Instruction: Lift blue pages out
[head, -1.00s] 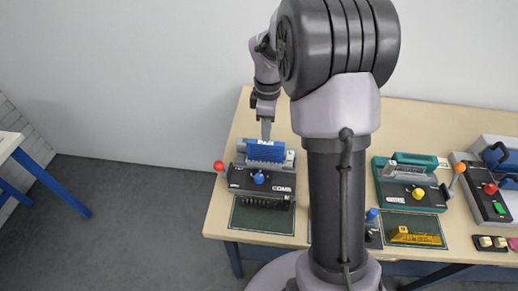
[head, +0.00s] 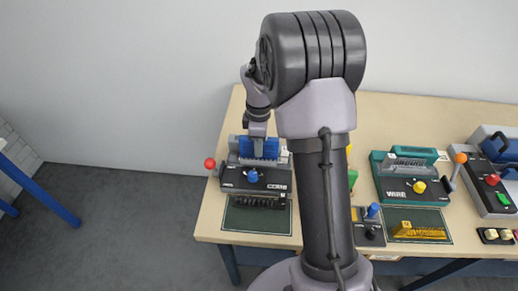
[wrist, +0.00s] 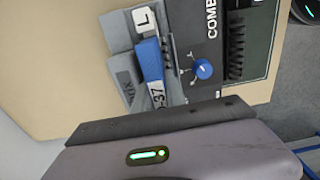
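The blue pages (head: 271,150) stand in the comb machine (head: 232,180) at the left end of the table. In the wrist view the blue pages (wrist: 152,62) show as a narrow blue strip with a white label, in the machine's grey slot. My gripper (head: 258,149) points down at the pages, its tip overlapping their upper part in the head view.
A red-ball lever (head: 210,163) sticks out at the comb machine's left. A blue knob (head: 253,176) is on its front, with a dark mat (head: 240,222) before it. A green wire machine (head: 386,181) stands to the right. The tabletop behind is clear.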

